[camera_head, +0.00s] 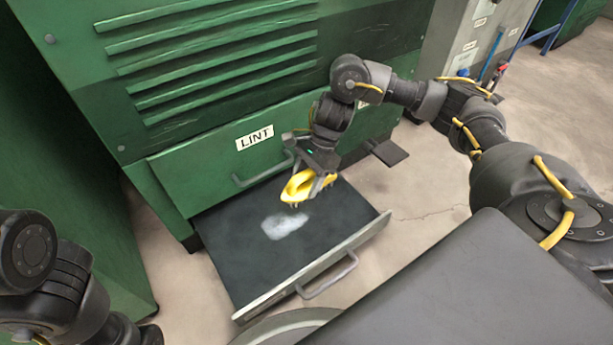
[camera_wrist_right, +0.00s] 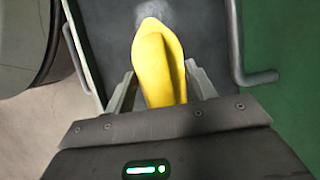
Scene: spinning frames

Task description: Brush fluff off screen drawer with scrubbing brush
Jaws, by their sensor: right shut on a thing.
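The screen drawer (camera_head: 242,245) is pulled out from the green machine, a dark flat surface with a metal front and handle. A patch of white fluff (camera_head: 286,225) lies near its middle. My right gripper (camera_head: 318,182) is shut on the yellow scrubbing brush (camera_head: 300,188) and holds it over the drawer, at the fluff's far edge. I cannot tell whether the bristles touch the screen. In the right wrist view the brush (camera_wrist_right: 160,60) sits between the fingers, with fluff (camera_wrist_right: 150,10) past its tip. My left arm shows at the lower left, but its gripper is out of view.
The green machine (camera_head: 220,110) with a "LINT" label (camera_head: 255,138) and a handle stands behind the drawer. A dark pedal-like plate (camera_head: 388,152) sticks out at its right. A grey cabinet (camera_head: 480,40) stands at the upper right. Concrete floor (camera_head: 420,225) is clear right of the drawer.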

